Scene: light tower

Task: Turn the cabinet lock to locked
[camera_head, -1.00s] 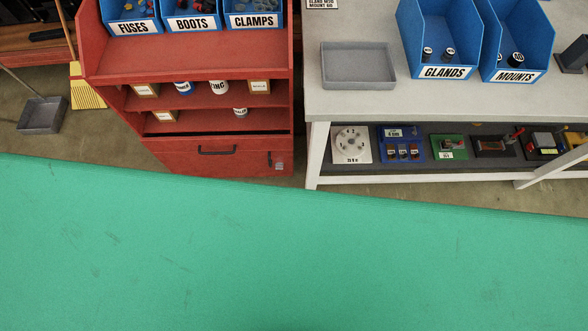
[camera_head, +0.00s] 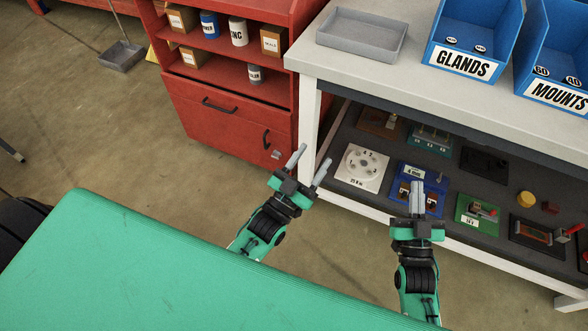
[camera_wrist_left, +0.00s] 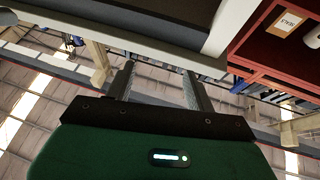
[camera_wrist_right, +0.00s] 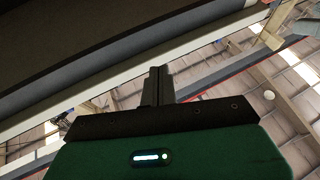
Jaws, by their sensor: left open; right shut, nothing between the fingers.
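The red cabinet (camera_head: 190,110) stands at the upper left of the head view. A small light plate, apparently the lock (camera_head: 276,154), sits low on its front, right of a black handle (camera_head: 266,140). The plate is too small to read its setting. My left gripper (camera_head: 314,156) is open and empty, just right of the lock in the picture and apart from it. My right gripper (camera_head: 417,184) is shut and empty in front of the bench's lower shelf. The left wrist view shows part of a red unit (camera_wrist_left: 285,60); neither wrist view shows the lock.
The grey bench (camera_head: 420,90) is right of the cabinet, its white leg (camera_head: 308,125) near my left gripper. A dial board (camera_head: 362,165) and other boards lie on its lower shelf. A grey tray (camera_head: 362,35) and blue bins stand on top.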

